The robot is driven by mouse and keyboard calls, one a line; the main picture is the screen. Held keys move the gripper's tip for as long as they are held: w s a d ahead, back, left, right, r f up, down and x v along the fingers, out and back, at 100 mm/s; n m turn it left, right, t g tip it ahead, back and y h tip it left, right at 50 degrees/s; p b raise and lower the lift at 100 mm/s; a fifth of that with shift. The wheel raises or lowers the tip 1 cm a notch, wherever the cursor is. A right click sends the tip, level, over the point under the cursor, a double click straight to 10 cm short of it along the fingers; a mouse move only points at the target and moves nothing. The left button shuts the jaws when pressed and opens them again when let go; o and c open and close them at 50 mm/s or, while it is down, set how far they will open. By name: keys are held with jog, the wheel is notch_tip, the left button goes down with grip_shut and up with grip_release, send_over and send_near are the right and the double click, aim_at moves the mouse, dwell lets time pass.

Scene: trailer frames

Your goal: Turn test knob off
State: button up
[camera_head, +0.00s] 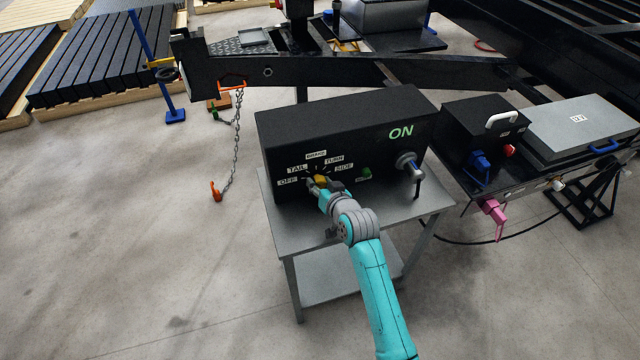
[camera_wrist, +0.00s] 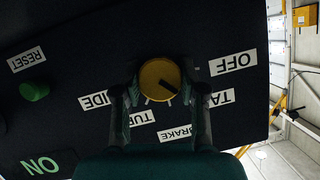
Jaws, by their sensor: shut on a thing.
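The test knob (camera_head: 320,180) is yellow and sits on the front of a black box (camera_head: 350,120). In the wrist view the knob (camera_wrist: 158,76) is round, and its dark mark points to the lower right, roughly between the TAIL and BRAKE labels, nearer TAIL. The OFF label (camera_wrist: 233,63) is at its upper right; it also shows left of the knob in the head view (camera_head: 288,182). My gripper (camera_wrist: 160,88) is shut on the knob, with one dark finger on each side. The fingers partly cover the TAIL and SIDE labels.
A green RESET button (camera_wrist: 34,91) and a lit green ON sign (camera_head: 401,131) are on the same box. A grey lever switch (camera_head: 408,164) sticks out at its right. The box stands on a grey metal table (camera_head: 420,205). An orange-hooked chain (camera_head: 236,130) hangs at left.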

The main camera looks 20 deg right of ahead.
jog(key=n+h, duration=0.2)
jog(key=shift+a+n, duration=0.15)
jog(key=shift+n, duration=0.25)
jog(key=shift+n+h, duration=0.9)
jog(key=shift+n, duration=0.4)
jog(key=o, duration=1.2)
jog(key=shift+c, duration=0.2)
jog(key=shift+s, duration=0.1)
jog(key=v, duration=1.1)
jog(key=shift+s, duration=0.4)
